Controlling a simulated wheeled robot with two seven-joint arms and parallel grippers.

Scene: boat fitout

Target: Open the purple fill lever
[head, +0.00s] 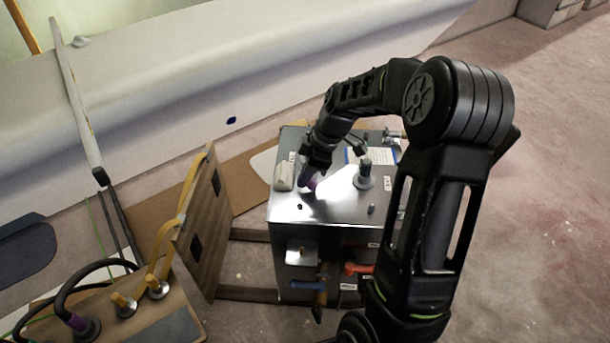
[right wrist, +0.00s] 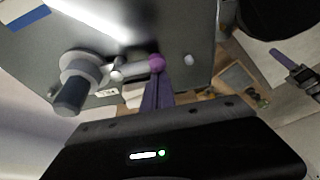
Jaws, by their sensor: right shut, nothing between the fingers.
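My right gripper is shut and holds nothing. Its narrow tip lies close to the purple end; I cannot tell whether they touch. The gripper hides part of the lever.
A pale block (head: 284,176) and a round fitting (head: 364,178) stand on the box top. A blue handle (head: 306,286) and a red handle (head: 358,268) are on the front. A wooden panel (head: 203,228) stands left. The white hull (head: 215,75) lies behind.

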